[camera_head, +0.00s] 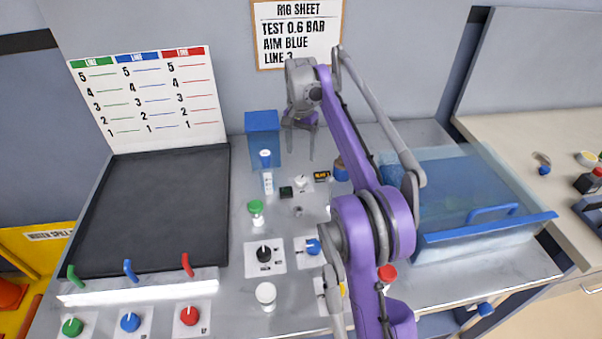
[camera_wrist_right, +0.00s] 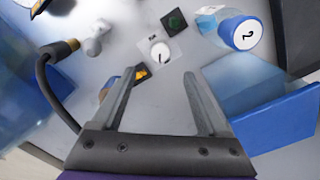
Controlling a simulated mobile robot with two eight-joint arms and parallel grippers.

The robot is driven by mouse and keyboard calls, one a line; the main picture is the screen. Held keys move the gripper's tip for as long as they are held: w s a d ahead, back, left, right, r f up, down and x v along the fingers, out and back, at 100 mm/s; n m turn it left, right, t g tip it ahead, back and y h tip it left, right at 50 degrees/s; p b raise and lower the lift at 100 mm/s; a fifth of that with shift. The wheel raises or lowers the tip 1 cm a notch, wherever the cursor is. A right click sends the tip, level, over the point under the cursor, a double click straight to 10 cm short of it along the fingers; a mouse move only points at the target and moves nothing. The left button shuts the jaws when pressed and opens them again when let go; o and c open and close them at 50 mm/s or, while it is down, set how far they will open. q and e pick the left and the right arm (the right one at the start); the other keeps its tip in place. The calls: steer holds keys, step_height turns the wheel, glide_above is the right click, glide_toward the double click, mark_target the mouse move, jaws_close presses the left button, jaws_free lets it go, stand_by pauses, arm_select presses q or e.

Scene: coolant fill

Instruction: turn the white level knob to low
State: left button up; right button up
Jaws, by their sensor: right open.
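The white level knob (camera_head: 301,182) is a small round knob on a pale plate on the bench, left of a black tag with yellow lettering. In the right wrist view the knob (camera_wrist_right: 160,52) shows a dark pointer mark, and its plate lettering is too small to read. My right gripper (camera_head: 299,155) is open and empty, above and behind the knob with its fingers pointing down. In the right wrist view its fingertips (camera_wrist_right: 163,73) are spread wide, with the knob just beyond the gap and apart from them. My left gripper is out of view.
A blue-capped bottle (camera_wrist_right: 238,32) and a black block with a green button (camera_wrist_right: 174,20) stand close to the knob. A blue box (camera_head: 262,135) is behind. A clear blue tank (camera_head: 460,205) stands right. A green-capped vial (camera_head: 256,212) is in front.

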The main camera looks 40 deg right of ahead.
mark_target(301, 179)
steer(key=shift+m, duration=0.8)
step_height(301, 179, down, 11)
steer(key=shift+r+b, duration=0.15)
steer(key=shift+b, duration=0.4)
jaws_close()
